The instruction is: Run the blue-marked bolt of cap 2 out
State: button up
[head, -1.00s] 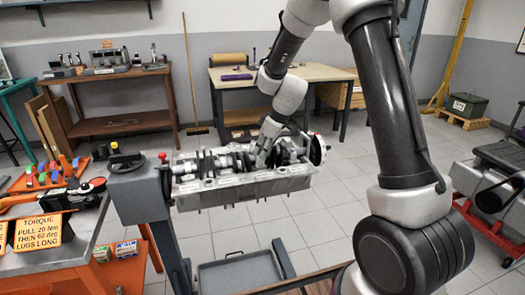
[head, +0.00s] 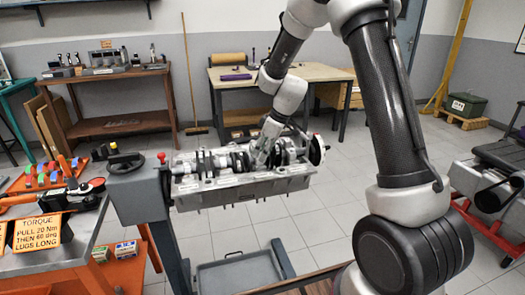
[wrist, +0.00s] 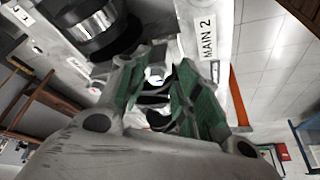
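The engine block (head: 245,190) is mounted on a stand, with the crankshaft and bearing caps on top. My gripper (head: 264,152) is down among the caps in the head view, where its fingertips are hard to make out. In the wrist view my gripper (wrist: 165,72) has its two green-padded fingers apart, with a gap between them. A small blue mark (wrist: 158,82) and a bright patch show in that gap, low between the fingers. The "MAIN 2" label (wrist: 206,38) is just right of the fingertips. The bolt's outline is mostly hidden by the fingers.
A shiny round crankshaft journal (wrist: 92,25) lies left of the fingers. A tool cart (head: 60,262) with a torque sign (head: 37,232) stands at left. A grey tray (head: 240,272) is below the block. Open floor (head: 345,205) lies to the right.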

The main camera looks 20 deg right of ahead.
jog(key=shift+w+r, duration=0.15)
jog(key=shift+d+r, duration=0.1)
jog(key=shift+r, duration=0.1)
jog(key=v, duration=0.7)
jog(key=shift+s, duration=0.25)
jog(key=shift+d+r, duration=0.15)
